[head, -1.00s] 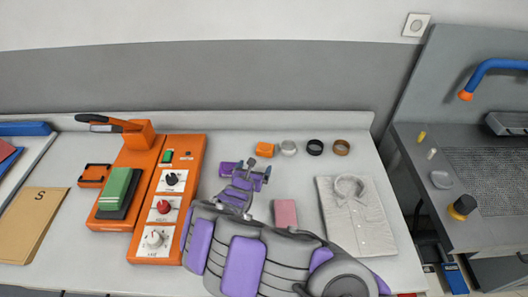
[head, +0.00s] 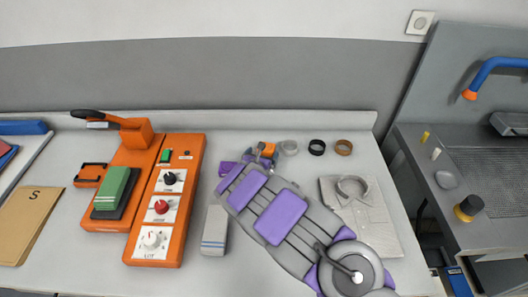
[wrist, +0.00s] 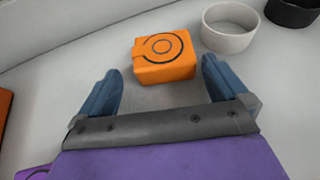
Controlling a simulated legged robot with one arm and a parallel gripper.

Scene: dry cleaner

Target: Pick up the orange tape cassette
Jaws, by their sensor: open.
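The orange tape cassette (head: 268,149) is a small block at the back of the table, partly behind my gripper (head: 262,157) in the head view. In the wrist view the cassette (wrist: 165,57) shows a dark ring on its top face. My gripper (wrist: 160,70) is open, with one blue-grey finger to the left and one to the right of the cassette's near side. Most of the cassette lies beyond the fingertips.
A pale ring (wrist: 229,27) stands just right of the cassette, with a black ring (head: 317,147) and a brown ring (head: 343,148) further right. An orange press (head: 125,190) stands left. A folded grey shirt (head: 375,225) lies right, and a striped pale block (head: 214,230) lies in front.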

